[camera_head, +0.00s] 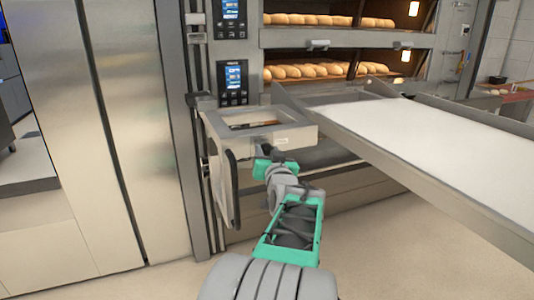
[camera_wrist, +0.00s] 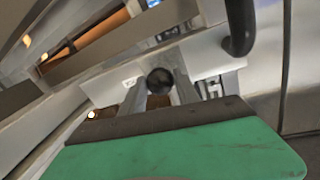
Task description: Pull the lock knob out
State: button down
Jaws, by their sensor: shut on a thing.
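The lock knob (camera_wrist: 160,81) is a small dark round knob in the middle of the wrist view, in front of a pale metal panel with small markings. My gripper (camera_wrist: 162,95) has its two grey fingers on either side of the knob and is shut on it. In the head view my gripper (camera_head: 268,152) reaches the front face of a steel box-shaped unit (camera_head: 300,136) beside the oven. The knob is hidden behind my gripper there. I cannot tell how far out the knob stands.
A black curved handle (camera_head: 232,188) runs down the unit's left side and shows close to my gripper in the wrist view (camera_wrist: 240,28). A long white loader surface (camera_head: 430,130) stretches to the right. Oven decks with bread (camera_head: 320,71) are behind. Open floor (camera_head: 400,250) lies at lower right.

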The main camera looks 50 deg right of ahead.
jog(key=shift+b+v, duration=0.7)
jog(key=shift+v, duration=0.4)
jog(key=shift+s+d, duration=0.15)
jog(key=shift+d, duration=0.05)
jog(key=shift+f, duration=0.1)
jog(key=c, duration=0.9)
grip_release()
jog(key=shift+s, duration=0.1)
jog(key=v, duration=0.7)
jog(key=shift+s+a+p, duration=0.25)
jog(key=shift+a+p, duration=0.05)
jog(key=shift+a, duration=0.05)
